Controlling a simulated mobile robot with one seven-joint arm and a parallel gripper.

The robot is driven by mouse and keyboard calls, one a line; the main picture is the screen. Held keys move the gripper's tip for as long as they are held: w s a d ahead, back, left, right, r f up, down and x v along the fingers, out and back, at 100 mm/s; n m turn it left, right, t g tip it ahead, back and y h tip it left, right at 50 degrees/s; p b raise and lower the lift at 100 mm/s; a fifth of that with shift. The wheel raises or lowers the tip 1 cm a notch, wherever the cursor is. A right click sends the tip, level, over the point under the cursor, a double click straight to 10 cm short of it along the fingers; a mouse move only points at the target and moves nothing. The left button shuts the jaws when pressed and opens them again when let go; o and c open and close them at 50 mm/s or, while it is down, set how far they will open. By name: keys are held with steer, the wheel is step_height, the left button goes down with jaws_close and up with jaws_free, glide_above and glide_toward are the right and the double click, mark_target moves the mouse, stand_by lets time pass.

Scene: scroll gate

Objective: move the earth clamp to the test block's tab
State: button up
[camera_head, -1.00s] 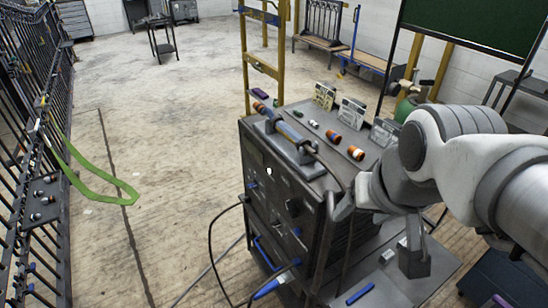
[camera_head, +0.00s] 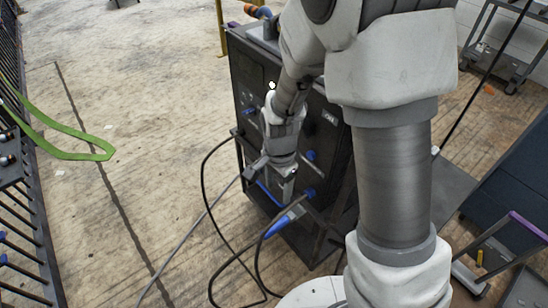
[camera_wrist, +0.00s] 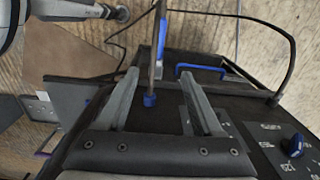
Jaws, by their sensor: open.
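My gripper (camera_head: 274,172) is open in front of the black machine's lower front panel. In the wrist view its two fingers (camera_wrist: 160,75) stand apart, with a dark cable or stem and a blue plug (camera_wrist: 150,100) showing between them; I cannot tell whether they touch. A blue-handled piece on a cable, probably the earth clamp (camera_head: 284,221), hangs low at the machine's front, just below my gripper. A long blue part, probably the same clamp (camera_wrist: 162,38), shows beyond the fingertips. I cannot make out the test block or its tab now; my arm covers much of the right side.
The black machine (camera_head: 246,88) stands beside my gripper, with a blue handle (camera_wrist: 203,69) and a blue knob (camera_wrist: 292,144) on it. Black cables (camera_head: 207,190) loop to the floor. A black railing (camera_head: 28,215) with a green strap (camera_head: 65,153) is at left. Open floor lies between.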

mark_target(274, 227)
step_height(274, 227, down, 19)
steer(key=b, duration=0.5)
steer(key=shift+a+f+b, duration=0.1)
steer(key=shift+f+b, duration=0.05)
steer(key=shift+b, duration=0.25)
jaws_close()
stand_by(1.1)
stand_by(1.6)
steer(key=shift+s+a, duration=0.3)
steer(key=shift+a, duration=0.2)
stand_by(0.5)
steer(key=s+a, duration=0.4)
steer(key=a, duration=0.2)
stand_by(1.7)
